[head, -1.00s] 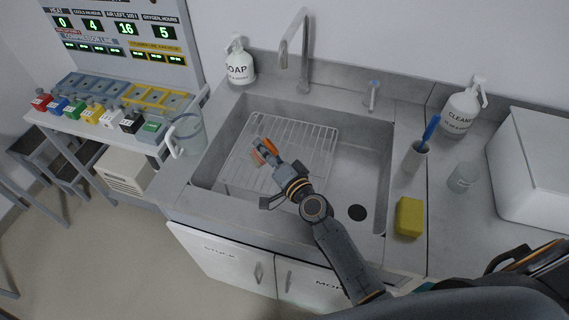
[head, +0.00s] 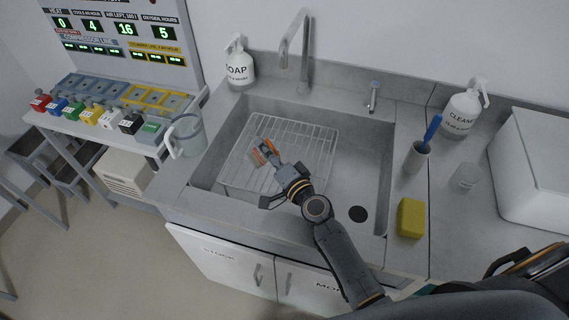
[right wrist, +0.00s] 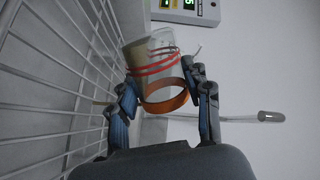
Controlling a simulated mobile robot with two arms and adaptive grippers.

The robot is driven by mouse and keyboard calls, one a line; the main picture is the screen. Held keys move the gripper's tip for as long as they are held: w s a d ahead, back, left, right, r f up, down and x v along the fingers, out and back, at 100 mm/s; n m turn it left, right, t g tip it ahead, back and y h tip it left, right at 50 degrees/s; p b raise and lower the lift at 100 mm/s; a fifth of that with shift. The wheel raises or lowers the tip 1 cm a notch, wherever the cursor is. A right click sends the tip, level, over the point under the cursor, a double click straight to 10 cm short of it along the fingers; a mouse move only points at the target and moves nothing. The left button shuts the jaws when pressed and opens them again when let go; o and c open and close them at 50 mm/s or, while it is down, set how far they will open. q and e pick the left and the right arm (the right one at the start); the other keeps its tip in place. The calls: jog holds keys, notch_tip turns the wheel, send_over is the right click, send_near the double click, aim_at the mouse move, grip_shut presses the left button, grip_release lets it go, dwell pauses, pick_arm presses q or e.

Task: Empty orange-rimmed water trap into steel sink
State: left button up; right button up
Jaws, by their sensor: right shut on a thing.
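The orange-rimmed water trap (head: 258,158) is held over the left part of the steel sink (head: 365,165), above the wire rack. My right gripper (head: 266,156) is shut on it. In the right wrist view, the fingers (right wrist: 163,98) are on both sides of the orange rim (right wrist: 168,102). A clear cup with red lines and a beige-brown part (right wrist: 140,55) shows beyond the rim. The trap looks tilted; I cannot tell whether liquid is coming out.
A wire rack (head: 312,150) lies in the sink, with a drain at lower right. The faucet (head: 304,50) stands behind. A yellow sponge (head: 411,218), brush cup (head: 417,158) and glass (head: 464,178) stand at right. A clear jug (head: 189,135) is at left.

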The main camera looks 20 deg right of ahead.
jog(key=shift+d+r+m, duration=0.1)
jog(key=shift+r+m, duration=0.05)
jog(key=shift+m, duration=0.35)
dwell(0.3)
jog(key=shift+w+d+r+m, duration=0.15)
jog(key=shift+d+m, duration=0.55)
jog(key=shift+m, duration=0.1)
dwell(0.6)
jog(key=shift+d+r+m+b, duration=0.25)
jog(key=shift+m+b, duration=0.05)
jog(key=shift+m, duration=0.8)
dwell(1.2)
